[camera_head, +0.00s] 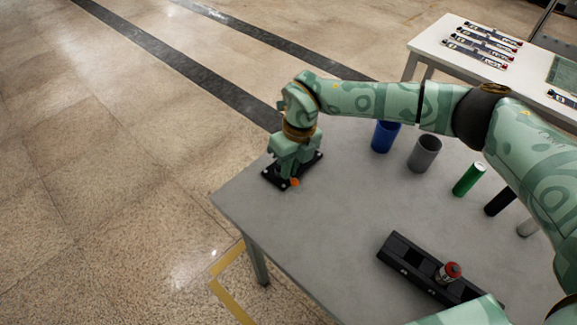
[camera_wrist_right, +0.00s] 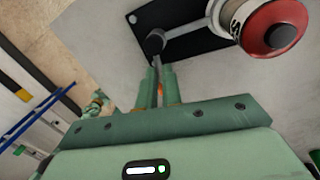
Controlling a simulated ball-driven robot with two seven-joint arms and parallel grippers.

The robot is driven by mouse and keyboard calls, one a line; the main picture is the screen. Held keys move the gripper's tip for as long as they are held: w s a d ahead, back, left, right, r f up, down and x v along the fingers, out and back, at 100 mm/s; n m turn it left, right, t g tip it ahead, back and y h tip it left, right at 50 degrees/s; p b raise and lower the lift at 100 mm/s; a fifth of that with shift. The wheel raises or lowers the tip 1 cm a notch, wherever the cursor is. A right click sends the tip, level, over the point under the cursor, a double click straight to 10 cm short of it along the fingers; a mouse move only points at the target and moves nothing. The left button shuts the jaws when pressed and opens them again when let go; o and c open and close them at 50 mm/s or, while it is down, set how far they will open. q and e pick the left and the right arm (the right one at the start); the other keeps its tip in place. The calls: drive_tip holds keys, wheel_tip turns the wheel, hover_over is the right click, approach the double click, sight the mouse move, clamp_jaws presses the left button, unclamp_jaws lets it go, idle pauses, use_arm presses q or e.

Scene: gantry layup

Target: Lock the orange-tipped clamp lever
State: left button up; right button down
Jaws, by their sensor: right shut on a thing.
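The clamp sits on a black base plate (camera_head: 269,178) near the table's far left corner, mostly hidden under my right gripper (camera_head: 290,168). The lever's orange tip (camera_head: 295,182) shows just below the gripper. In the right wrist view, my right gripper (camera_wrist_right: 157,86) is shut on the dark lever (camera_wrist_right: 155,70), with a bit of orange (camera_wrist_right: 162,92) between the fingers. There the black plate (camera_wrist_right: 185,28) also shows, with a grey arm (camera_wrist_right: 190,28) running to a red-ended cylinder (camera_wrist_right: 275,28). My left gripper is not in view.
On the grey table (camera_head: 330,250) stand a blue cup (camera_head: 384,137), a grey cup (camera_head: 424,153), a green cylinder (camera_head: 468,180) and a black cylinder (camera_head: 499,202). A black tray (camera_head: 402,256) holds a red-topped piece (camera_head: 449,271). A white table (camera_head: 428,46) with several tools stands behind.

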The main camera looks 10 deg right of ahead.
drive_tip(key=c, duration=1.6)
unclamp_jaws()
drive_tip(key=shift+o, duration=0.2)
drive_tip(key=w+d+r+p, duration=0.1)
drive_tip(key=d+r+p, duration=0.2)
drive_tip(key=r, duration=1.3)
drive_tip(key=shift+w, duration=0.15)
drive_tip(key=shift+f, duration=0.1)
